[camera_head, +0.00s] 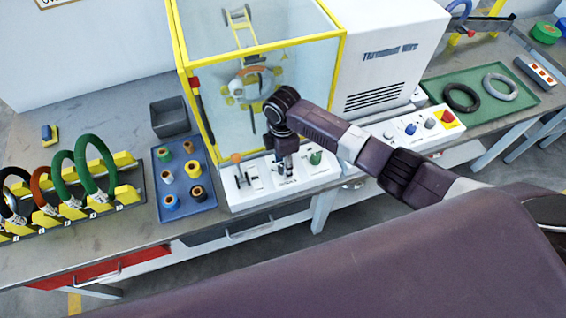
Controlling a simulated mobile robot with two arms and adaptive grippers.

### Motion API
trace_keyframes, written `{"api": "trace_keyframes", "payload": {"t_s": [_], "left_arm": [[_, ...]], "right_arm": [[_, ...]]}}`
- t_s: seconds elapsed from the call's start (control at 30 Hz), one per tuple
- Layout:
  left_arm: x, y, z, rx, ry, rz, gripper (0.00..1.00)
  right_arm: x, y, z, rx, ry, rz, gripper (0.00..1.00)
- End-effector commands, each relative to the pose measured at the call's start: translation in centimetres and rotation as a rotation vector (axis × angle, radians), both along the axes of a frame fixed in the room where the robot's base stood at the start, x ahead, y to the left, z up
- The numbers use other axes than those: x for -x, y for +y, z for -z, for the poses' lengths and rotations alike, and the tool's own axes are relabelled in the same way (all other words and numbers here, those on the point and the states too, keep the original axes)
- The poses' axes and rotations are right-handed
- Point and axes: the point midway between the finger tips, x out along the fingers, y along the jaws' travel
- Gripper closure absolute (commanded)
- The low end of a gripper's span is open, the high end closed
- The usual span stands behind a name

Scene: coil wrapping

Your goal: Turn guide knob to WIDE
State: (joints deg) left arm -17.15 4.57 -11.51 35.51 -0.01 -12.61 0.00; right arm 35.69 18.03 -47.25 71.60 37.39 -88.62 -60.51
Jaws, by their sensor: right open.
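A white control panel (240,199) stands at the front of the yellow-framed enclosure. My right gripper (287,171) points down over the middle of this panel, open, with its fingertips close to the panel surface. The gripper covers what lies under it, so I cannot tell whether a knob is between the fingers. An orange-topped lever (236,158) and a small switch are to its left, and a green knob (316,157) is just to its right. The panel's labels are too small to read, so I cannot make out the guide knob or its WIDE mark. My left gripper is not in view.
The enclosure (183,54) rises close behind the gripper. A second panel to the right has a blue knob (410,128) and a red-and-yellow button (448,117). A blue tray (163,186) of spools and a rack of coloured coils (72,180) stand left.

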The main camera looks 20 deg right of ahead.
Motion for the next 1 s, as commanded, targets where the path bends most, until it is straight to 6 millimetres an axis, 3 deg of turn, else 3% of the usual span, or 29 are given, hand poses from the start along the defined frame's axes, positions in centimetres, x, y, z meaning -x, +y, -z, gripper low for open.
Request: {"api": "trace_keyframes", "payload": {"t_s": [0.13, 0.5, 1.0], "left_arm": [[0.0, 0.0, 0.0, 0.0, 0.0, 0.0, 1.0], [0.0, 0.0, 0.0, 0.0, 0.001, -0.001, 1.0], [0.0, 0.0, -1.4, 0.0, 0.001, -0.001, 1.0]], "right_arm": [[0.0, 0.0, 0.0, 0.0, 0.0, 0.0, 0.61], [0.0, 0.0, 0.0, 0.0, 0.0, 0.0, 1.0], [0.0, 0.1, -0.3, -0.003, 0.0, 0.147, 1.0]]}}
